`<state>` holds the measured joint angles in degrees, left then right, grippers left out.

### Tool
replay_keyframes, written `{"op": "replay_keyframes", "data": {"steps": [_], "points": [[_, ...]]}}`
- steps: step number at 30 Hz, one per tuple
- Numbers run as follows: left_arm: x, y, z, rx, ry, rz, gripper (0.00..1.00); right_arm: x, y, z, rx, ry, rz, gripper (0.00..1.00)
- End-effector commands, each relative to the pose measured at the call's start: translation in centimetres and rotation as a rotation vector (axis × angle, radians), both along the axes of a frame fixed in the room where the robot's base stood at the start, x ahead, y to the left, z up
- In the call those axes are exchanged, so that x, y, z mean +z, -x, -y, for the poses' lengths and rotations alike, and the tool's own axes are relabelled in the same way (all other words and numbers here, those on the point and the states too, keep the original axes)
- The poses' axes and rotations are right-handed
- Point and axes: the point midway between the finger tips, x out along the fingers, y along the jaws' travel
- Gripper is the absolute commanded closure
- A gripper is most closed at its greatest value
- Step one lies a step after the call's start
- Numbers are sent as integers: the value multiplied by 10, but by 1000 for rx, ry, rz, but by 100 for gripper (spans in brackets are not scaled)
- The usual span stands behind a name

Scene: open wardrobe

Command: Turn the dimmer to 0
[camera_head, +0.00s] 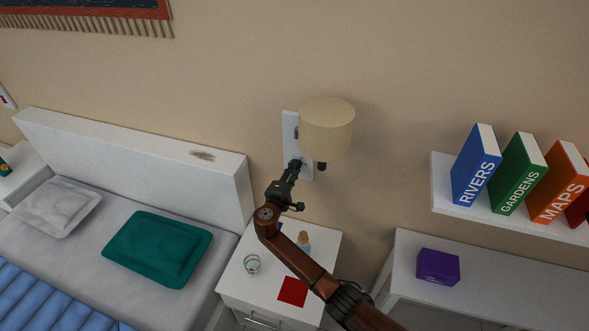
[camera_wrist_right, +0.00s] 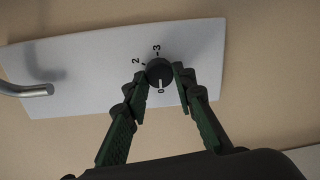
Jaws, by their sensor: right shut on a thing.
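The dimmer is a small dark round knob (camera_wrist_right: 159,72) on a white wall plate (camera_wrist_right: 85,70). Marks 2, 3 and 0 show around it, and a white pointer line on the knob is close to the 0 mark. In the head view the plate (camera_head: 289,124) is on the wall behind a beige lamp shade (camera_head: 327,127), and my gripper hides the knob. My right gripper (camera_wrist_right: 160,78) is shut on the knob, one finger on each side. It also shows in the head view (camera_head: 296,163). My left gripper is not in view.
The lamp shade overhangs the plate close to my right gripper. A bed headboard (camera_head: 130,150) is left; a book shelf (camera_head: 510,222) is right.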

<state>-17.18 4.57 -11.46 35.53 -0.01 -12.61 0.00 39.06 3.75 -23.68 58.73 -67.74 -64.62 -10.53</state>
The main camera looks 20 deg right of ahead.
Motion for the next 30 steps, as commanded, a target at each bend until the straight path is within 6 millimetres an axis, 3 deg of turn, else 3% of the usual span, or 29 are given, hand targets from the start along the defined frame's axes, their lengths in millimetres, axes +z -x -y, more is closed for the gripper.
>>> {"op": "replay_keyframes", "data": {"steps": [18, 19, 26, 30], "points": [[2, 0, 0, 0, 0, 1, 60, -1, 0, -1, 1, 33, -23, 100], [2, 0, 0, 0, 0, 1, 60, -2, 0, -1, 1, 33, -23, 74], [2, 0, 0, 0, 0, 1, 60, -1, 0, 0, 0, 32, -23, 58], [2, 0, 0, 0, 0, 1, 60, -1, 0, 0, 0, 32, -23, 58]]}}
